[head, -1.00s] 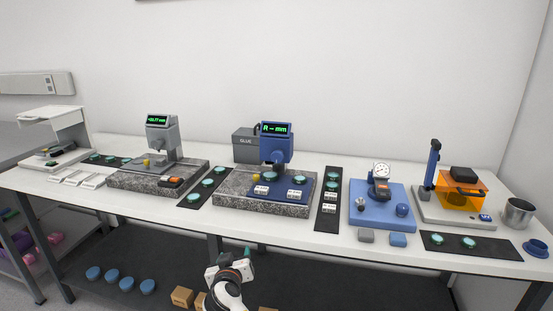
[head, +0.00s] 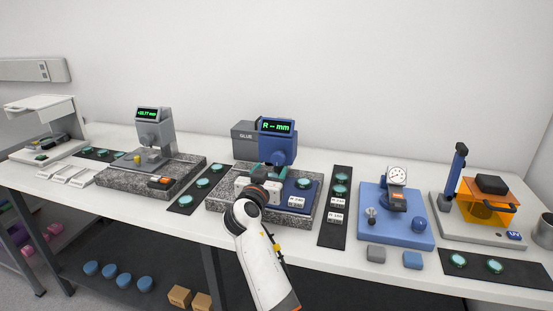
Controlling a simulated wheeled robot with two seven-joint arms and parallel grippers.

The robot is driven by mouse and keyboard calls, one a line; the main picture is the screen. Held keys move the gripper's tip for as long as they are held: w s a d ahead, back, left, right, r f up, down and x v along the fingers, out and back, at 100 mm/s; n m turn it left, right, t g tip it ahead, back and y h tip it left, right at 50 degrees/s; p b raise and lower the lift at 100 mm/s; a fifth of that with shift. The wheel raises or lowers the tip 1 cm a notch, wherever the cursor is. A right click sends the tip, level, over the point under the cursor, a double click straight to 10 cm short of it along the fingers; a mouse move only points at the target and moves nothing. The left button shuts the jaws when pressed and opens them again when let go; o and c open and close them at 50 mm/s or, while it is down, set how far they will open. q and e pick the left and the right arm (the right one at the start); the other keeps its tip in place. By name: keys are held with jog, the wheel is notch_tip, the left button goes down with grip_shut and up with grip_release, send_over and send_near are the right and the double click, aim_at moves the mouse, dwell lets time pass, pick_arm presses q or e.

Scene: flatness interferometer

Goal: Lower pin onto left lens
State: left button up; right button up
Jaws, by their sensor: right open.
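The blue gauge (head: 277,148) stands on a speckled granite base, and its display reads "R -- mm". My right gripper (head: 265,170) is open at the front left of this gauge, with its teal fingertips close below the blue head. The gauge's pin and the left lens are hidden behind my gripper, so I cannot tell whether pin and lens touch. The right lens (head: 304,183) lies on the blue plate (head: 311,193), right of my gripper. My left gripper is out of view.
A grey gauge (head: 153,135) reading a number stands left on its own granite block (head: 115,178). Dark strips with lenses (head: 202,183) flank the blue gauge. A blue dial stand (head: 410,232) and an orange-shielded station (head: 483,200) are to the right.

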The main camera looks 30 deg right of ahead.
aim_at(277, 160)
jog(key=x, duration=0.5)
jog(key=shift+p, duration=0.3)
jog(key=shift+x, duration=0.75)
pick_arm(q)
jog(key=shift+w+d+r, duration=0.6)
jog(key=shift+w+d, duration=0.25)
pick_arm(e)
jog(key=shift+c, duration=0.2)
jog(key=c, duration=1)
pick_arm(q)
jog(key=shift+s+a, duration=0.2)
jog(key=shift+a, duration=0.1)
pick_arm(e)
jog(key=shift+o, duration=0.2)
